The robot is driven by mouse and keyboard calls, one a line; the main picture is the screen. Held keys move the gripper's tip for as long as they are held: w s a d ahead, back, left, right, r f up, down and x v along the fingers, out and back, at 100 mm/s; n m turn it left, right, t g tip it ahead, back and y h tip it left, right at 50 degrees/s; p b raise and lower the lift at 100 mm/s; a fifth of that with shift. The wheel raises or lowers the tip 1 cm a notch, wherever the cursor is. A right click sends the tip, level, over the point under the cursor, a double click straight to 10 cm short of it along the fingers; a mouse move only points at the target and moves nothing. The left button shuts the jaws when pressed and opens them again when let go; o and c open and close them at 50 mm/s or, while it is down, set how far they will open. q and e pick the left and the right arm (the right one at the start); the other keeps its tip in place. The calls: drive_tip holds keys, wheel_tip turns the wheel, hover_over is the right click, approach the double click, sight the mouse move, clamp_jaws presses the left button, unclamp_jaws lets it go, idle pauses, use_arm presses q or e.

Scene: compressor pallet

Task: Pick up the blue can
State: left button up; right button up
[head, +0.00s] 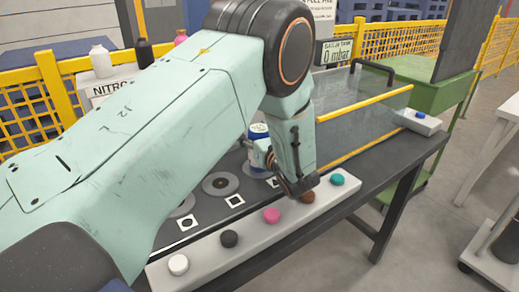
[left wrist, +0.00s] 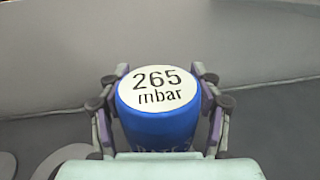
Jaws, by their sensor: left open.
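The blue can (head: 259,130) stands upright on the dark bench, partly hidden behind my left wrist in the head view. In the left wrist view the blue can (left wrist: 158,122) has a white top reading "265 mbar". My left gripper (head: 262,153) is open at the can. In the left wrist view the fingers of my left gripper (left wrist: 160,82) lie on either side of the can, around its upper part. I cannot tell whether they touch it. My right gripper is not in view.
A pale strip with several coloured knobs (head: 272,215) runs along the bench's front edge. Round grey discs (head: 220,184) and white square markers are on the bench. A clear-walled tank (head: 365,118) with yellow edges stands behind right. Bottles (head: 101,61) stand at the back left.

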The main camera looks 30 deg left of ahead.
use_arm(q)
drive_tip(key=shift+c, duration=0.3)
clamp_jaws()
idle(0.3)
